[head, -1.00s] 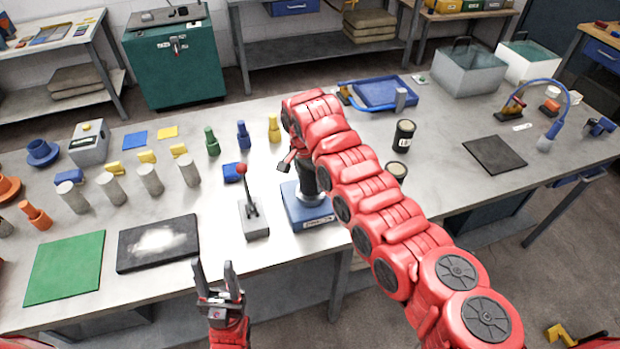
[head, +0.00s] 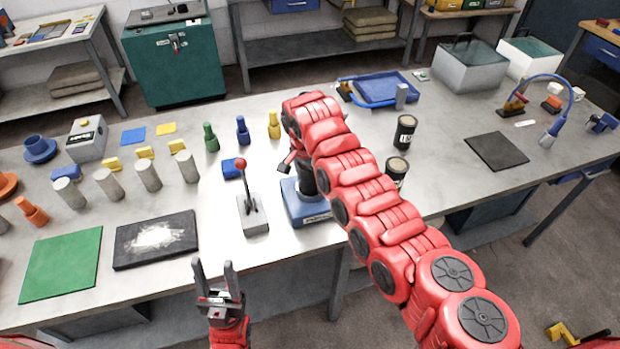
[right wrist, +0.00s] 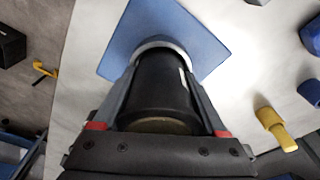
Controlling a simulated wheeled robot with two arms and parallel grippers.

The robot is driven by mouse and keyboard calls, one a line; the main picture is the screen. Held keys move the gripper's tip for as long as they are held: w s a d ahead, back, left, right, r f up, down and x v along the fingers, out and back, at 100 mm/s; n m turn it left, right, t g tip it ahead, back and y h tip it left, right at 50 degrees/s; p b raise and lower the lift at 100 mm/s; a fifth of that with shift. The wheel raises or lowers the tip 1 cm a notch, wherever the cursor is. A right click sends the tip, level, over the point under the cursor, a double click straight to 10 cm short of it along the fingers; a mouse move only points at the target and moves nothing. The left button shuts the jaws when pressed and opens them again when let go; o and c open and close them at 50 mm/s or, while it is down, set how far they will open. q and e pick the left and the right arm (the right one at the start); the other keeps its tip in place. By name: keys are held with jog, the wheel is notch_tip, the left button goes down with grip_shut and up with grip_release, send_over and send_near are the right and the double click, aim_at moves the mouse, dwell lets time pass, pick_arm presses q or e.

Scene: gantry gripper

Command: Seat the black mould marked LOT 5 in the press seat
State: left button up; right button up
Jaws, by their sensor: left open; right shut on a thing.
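My right gripper (right wrist: 162,88) is shut on a black cylindrical mould (right wrist: 160,104), one finger on each side. The mould's far end meets the grey ring of the blue press seat (right wrist: 124,52); I cannot tell how deep it sits. In the head view the blue press seat (head: 300,211) shows below the mould (head: 307,183), partly behind my right arm. A pale strip shows on the held mould, but no lettering is readable. My left gripper (head: 213,266) is open and empty before the table's front edge.
Two other black cylinders, one farther back (head: 405,132) and one nearer (head: 397,168), stand right of my arm. A red-knobbed lever (head: 252,212) stands just left of the seat. A dark mat (head: 497,151) lies clear at right. Coloured pegs (head: 242,131) stand behind.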

jog(key=o, duration=1.5)
jog(key=shift+c, duration=0.2)
jog(key=shift+a+r+b, duration=0.1)
jog(key=shift+r+b, duration=0.25)
jog(key=shift+r, duration=0.2)
jog(key=r+b, duration=0.1)
jog(key=r, duration=0.4)
jog(key=s+a+r+b, duration=0.1)
jog(key=r, duration=0.4)
jog(key=r+b, duration=0.1)
jog(key=r, duration=0.4)
jog(key=shift+s+a, duration=0.15)
jog(key=shift+s, duration=0.1)
jog(key=shift+s+r, duration=0.1)
jog(key=shift+r, duration=0.5)
